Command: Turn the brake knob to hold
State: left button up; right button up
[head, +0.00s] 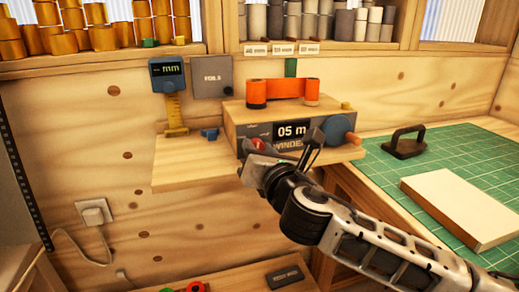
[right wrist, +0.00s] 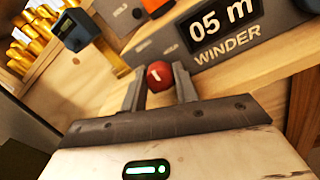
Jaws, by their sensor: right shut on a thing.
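The brake knob is a small red round knob with a white mark on the front of the winder. It shows in the head view (head: 258,145) and between my fingers in the right wrist view (right wrist: 160,74). My right gripper (head: 264,154) is shut on the knob, with one finger on each side, also seen in the right wrist view (right wrist: 160,90). The white mark looks close to upright in the right wrist view. The winder (head: 236,130) is a grey-fronted box reading "05 m". Any hold label is hidden or too small to read. My left gripper is not in view.
Orange foil (head: 284,89) spans two rolls on the winder. A blue round knob (head: 338,130) is at its right. A blue gauge reading "mm" (head: 167,72) stands left. A green mat (head: 455,150) holds a pale board (head: 458,205) and a dark handled tool (head: 405,143).

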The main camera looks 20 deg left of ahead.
jog(key=m, duration=0.5)
jog(key=shift+f+p, duration=0.15)
jog(key=shift+p, duration=0.2)
pick_arm(q)
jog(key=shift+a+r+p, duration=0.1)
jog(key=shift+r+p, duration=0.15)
jog(key=shift+p, duration=0.1)
pick_arm(e)
jog(key=m, duration=0.6)
